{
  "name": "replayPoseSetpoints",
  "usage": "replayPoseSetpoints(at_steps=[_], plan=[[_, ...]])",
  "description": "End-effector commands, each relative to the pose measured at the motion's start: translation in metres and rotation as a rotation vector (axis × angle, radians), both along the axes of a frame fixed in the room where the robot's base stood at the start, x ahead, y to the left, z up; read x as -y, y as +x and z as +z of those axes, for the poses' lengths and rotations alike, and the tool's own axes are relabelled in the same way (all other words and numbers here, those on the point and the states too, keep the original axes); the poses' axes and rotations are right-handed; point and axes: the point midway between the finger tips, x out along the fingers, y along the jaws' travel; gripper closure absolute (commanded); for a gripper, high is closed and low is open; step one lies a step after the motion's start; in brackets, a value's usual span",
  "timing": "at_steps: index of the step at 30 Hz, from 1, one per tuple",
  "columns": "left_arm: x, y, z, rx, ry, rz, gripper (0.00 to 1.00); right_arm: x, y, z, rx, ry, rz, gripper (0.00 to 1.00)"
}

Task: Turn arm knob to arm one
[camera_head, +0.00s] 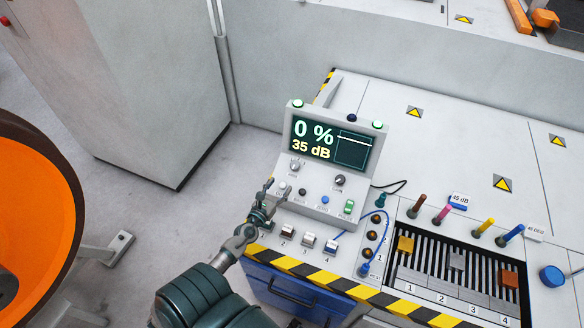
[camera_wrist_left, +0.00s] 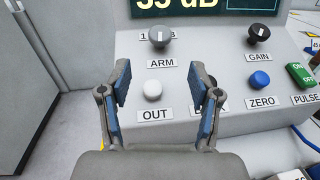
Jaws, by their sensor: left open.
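The arm knob (camera_wrist_left: 160,36) is a grey round knob with a white pointer line, on the sloped panel above the label ARM (camera_wrist_left: 161,63). My left gripper (camera_head: 271,190) is in front of the panel's left side. In the left wrist view its two blue-padded fingers (camera_wrist_left: 166,82) are apart, with nothing between them, below the ARM knob and around the white OUT button's sides in the picture. Contact cannot be told. My right gripper is not in view.
The dark GAIN knob (camera_wrist_left: 259,33), blue ZERO button (camera_wrist_left: 260,80) and green PULSE switch (camera_wrist_left: 303,75) sit to the right. The screen (camera_head: 334,142) reads 0 % and 35 dB. Numbered switches (camera_head: 308,240) stand below, and a blue cable (camera_head: 385,222) hangs at right.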

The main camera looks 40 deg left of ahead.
Motion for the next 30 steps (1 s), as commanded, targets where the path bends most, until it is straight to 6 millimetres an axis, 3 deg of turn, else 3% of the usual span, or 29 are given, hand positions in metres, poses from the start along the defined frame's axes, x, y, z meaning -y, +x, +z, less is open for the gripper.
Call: replayPoseSetpoints(at_steps=[6,12,18,26,30], plan=[[-0.01,0.052,0.001,0.002,0.0,0.001,0.37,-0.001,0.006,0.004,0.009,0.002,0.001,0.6],[-0.016,0.084,-0.001,0.0,0.0,0.001,0.37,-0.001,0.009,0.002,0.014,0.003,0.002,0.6],[-0.018,0.097,-0.001,-0.001,0.0,-0.001,0.37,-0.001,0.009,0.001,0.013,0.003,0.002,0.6],[-0.018,0.097,-0.001,-0.001,0.0,-0.001,0.37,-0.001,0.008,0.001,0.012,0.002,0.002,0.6],[-0.018,0.097,-0.001,-0.001,0.0,0.0,0.72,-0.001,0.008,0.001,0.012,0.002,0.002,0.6]])
